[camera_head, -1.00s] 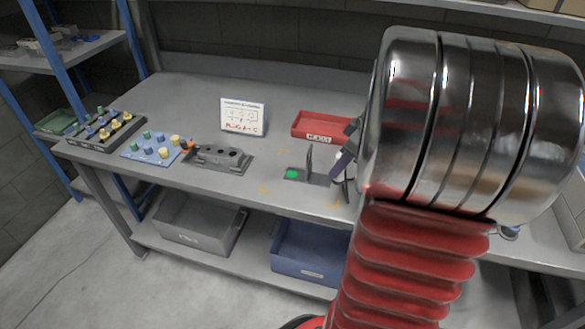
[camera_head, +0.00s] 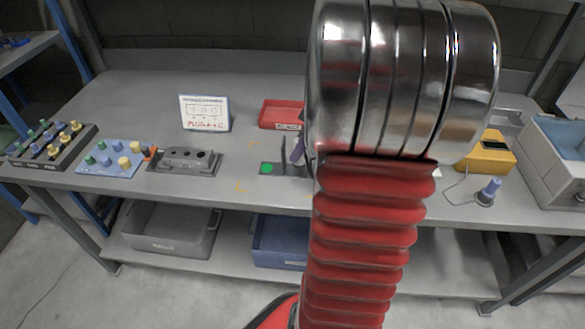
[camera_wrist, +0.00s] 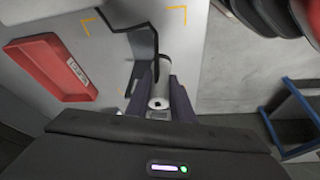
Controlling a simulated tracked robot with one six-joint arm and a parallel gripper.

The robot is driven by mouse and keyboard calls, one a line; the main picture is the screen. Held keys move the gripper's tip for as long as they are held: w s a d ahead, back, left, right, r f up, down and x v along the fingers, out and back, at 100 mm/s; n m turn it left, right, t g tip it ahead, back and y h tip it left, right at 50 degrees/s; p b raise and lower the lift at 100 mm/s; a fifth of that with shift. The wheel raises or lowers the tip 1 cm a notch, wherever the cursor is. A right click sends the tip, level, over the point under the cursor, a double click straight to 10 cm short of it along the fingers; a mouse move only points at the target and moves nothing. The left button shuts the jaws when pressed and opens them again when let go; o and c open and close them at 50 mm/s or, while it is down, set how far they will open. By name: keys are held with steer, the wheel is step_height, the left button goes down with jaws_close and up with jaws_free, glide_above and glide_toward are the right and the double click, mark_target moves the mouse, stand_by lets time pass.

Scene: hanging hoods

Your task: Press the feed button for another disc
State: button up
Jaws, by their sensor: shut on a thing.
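My gripper (camera_wrist: 162,88) is shut on a pale cylinder (camera_wrist: 160,100) with a dark hole in its near end, held between two dark purple fingers. In the head view, one purple finger (camera_head: 298,150) shows beside my arm, near a dark stand with a thin upright; the rest of the gripper is hidden. I see no button clearly marked for feeding, and no disc can be made out.
A red tray (camera_head: 281,114) lies behind the stand. A grey block with holes (camera_head: 185,160), a blue board with pegs (camera_head: 110,158) and a sign (camera_head: 204,113) stand to the left. A yellow device (camera_head: 487,153) and a blue-handled tool (camera_head: 488,192) are at the right.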

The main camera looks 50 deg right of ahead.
mark_target(302, 166)
step_height(302, 166, down, 4)
steer(key=shift+f, duration=0.1)
steer(key=shift+f, duration=1.8)
steer(key=shift+f, duration=0.1)
steer(key=o, duration=0.8)
steer(key=shift+o, duration=0.2)
steer(key=v, duration=1.2)
